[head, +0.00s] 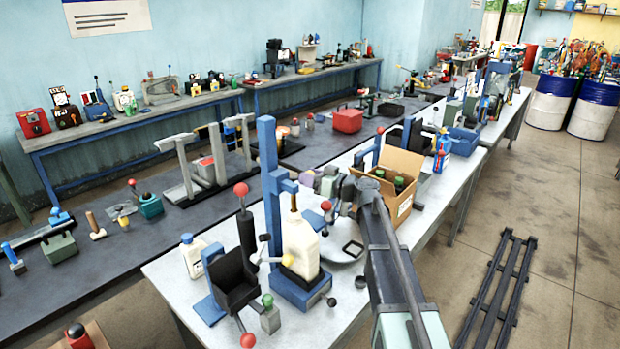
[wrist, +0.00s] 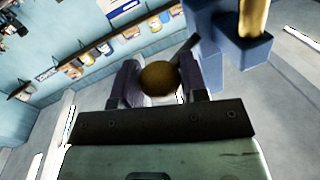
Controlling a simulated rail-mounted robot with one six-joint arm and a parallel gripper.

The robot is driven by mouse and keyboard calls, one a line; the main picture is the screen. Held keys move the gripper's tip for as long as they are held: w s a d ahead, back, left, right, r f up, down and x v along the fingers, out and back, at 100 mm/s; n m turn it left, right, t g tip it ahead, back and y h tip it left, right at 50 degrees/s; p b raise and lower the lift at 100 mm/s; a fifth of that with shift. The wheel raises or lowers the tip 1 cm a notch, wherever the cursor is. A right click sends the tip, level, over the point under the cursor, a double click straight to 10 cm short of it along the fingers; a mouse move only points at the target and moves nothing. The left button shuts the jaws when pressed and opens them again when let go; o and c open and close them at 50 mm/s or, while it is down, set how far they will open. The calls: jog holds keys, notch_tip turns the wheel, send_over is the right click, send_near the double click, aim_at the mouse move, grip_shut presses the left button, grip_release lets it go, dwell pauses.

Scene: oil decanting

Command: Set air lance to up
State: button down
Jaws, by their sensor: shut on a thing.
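A blue stand (head: 270,165) with a tall column rises beside a cream jug (head: 299,240) on the near white table. My gripper (head: 318,182) is beside the column, above and to the right of the jug. In the wrist view its two purple-grey fingers (wrist: 159,82) are shut on a round brownish-yellow knob (wrist: 160,77). Which part the knob belongs to is hidden, so I cannot tell for certain that it is the air lance's handle. A blue block (wrist: 238,48) with a yellow rod (wrist: 254,18) is close on the right in the wrist view.
A red-knobbed lever (head: 326,206) stands just below my gripper. A cardboard box (head: 402,163) with bottles is to the right. A black holder (head: 236,283), a white bottle (head: 192,256) and a tall red-topped lever (head: 241,189) are to the left.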

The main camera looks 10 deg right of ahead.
notch_tip(320, 180, up, 9)
jog(key=p, duration=0.9)
jog(key=shift+w+r, duration=0.1)
jog(key=shift+r, duration=0.1)
jog(key=shift+f, duration=0.15)
jog(key=c, duration=0.7)
grip_release()
jog(key=v, duration=1.1)
